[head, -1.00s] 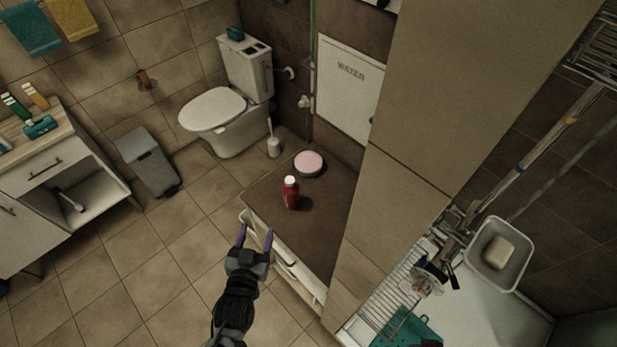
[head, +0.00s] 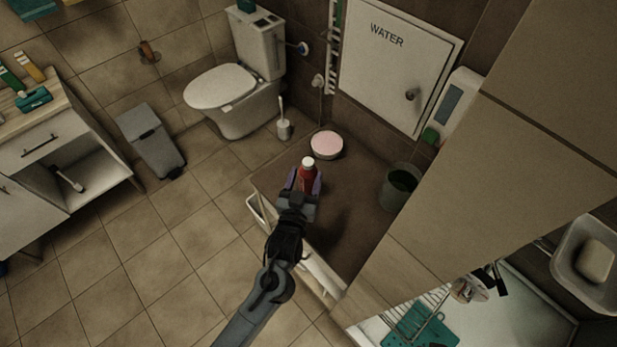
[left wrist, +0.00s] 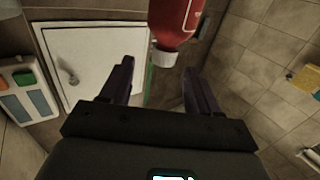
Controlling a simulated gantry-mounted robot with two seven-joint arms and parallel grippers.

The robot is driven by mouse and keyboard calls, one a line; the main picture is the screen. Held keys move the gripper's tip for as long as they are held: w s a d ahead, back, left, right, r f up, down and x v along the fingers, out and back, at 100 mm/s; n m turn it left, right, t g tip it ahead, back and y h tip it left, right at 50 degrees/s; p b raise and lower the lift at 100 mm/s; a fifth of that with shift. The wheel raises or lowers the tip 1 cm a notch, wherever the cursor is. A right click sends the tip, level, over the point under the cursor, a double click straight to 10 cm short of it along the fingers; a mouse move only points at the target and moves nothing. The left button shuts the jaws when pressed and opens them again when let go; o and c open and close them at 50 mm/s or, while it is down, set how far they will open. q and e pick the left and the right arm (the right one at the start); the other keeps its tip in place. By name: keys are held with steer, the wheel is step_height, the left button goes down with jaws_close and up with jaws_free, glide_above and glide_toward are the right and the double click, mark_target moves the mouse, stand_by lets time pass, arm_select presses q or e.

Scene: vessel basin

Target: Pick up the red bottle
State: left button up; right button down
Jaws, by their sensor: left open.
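The red bottle (head: 307,177) with a white cap stands upright on the brown top of a low cabinet (head: 345,225). My left gripper (head: 305,184) is open at the bottle, its purple fingers showing on either side of it in the head view. In the left wrist view the bottle (left wrist: 176,22) appears at the top, cap toward the gripper (left wrist: 160,85), beyond and between the open fingertips. I cannot tell whether a finger touches it. The bottle's lower part is hidden by the gripper in the head view. My right gripper is not in view.
A round pink-topped container (head: 327,145) stands behind the bottle on the cabinet. A grey-green cup (head: 400,187) stands to the right, by the tiled partition (head: 470,190). The cabinet top between them is clear. A toilet (head: 240,90) is behind.

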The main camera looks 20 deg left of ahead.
mark_target(307, 167)
arm_select(q)
steer(key=shift+w+a+f+p, duration=0.1)
steer(key=shift+w+a+p, duration=0.1)
steer(key=shift+w, duration=0.7)
steer(key=shift+w+a+r+p, duration=0.1)
steer(key=shift+w+a, duration=0.05)
steer(key=shift+w, duration=0.8)
steer(key=shift+w+a+f+p, duration=0.1)
steer(key=shift+w+a, duration=0.1)
steer(key=shift+w, duration=0.7)
jaws_close()
